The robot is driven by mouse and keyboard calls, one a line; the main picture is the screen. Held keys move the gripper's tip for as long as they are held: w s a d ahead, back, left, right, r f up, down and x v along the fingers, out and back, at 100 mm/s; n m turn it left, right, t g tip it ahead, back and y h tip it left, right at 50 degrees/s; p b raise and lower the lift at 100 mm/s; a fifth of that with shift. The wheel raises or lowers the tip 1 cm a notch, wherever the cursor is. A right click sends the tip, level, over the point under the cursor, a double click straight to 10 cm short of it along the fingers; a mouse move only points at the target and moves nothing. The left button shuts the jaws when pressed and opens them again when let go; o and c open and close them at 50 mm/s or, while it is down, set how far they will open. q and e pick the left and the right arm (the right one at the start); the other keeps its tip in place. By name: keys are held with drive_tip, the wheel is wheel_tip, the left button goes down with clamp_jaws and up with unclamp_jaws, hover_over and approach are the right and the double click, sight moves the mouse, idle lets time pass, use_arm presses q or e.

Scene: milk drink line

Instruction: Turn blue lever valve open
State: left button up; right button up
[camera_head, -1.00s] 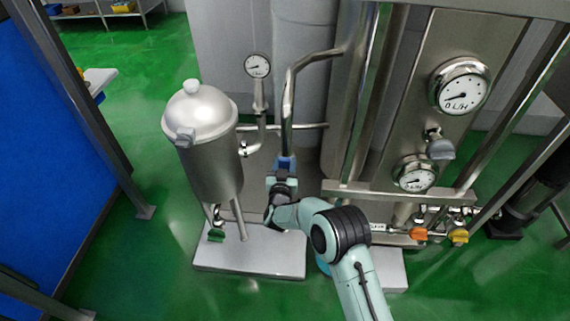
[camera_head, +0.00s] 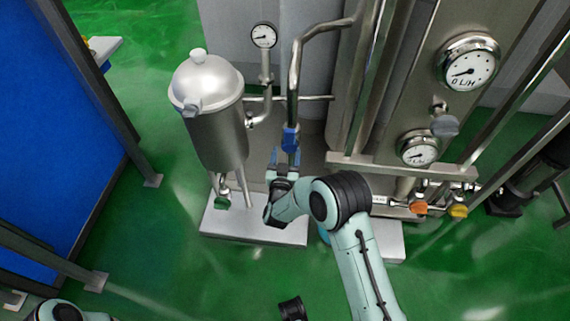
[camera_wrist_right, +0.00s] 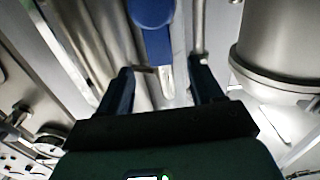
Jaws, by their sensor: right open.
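The blue lever valve (camera_head: 290,139) sits on the vertical steel pipe (camera_head: 294,85) in the middle of the head view. Its blue handle also shows at the top centre of the right wrist view (camera_wrist_right: 152,12), along the pipe's line. My right gripper (camera_head: 286,157) is just below the lever in the head view. Its two blue fingers are apart with nothing held between them.
A lidded steel tank (camera_head: 213,115) stands left of the pipe, with a green-handled valve (camera_head: 222,202) below. A steel panel with gauges (camera_head: 469,64) stands right, with orange (camera_head: 418,208) and yellow valves (camera_head: 457,211). The green floor in front is mostly open.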

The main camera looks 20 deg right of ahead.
use_arm(q)
drive_tip(key=shift+s+d+r, duration=0.3)
drive_tip(key=shift+s+r, duration=0.05)
drive_tip(key=shift+s, duration=0.2)
use_arm(e)
drive_tip(key=shift+v, duration=2.35)
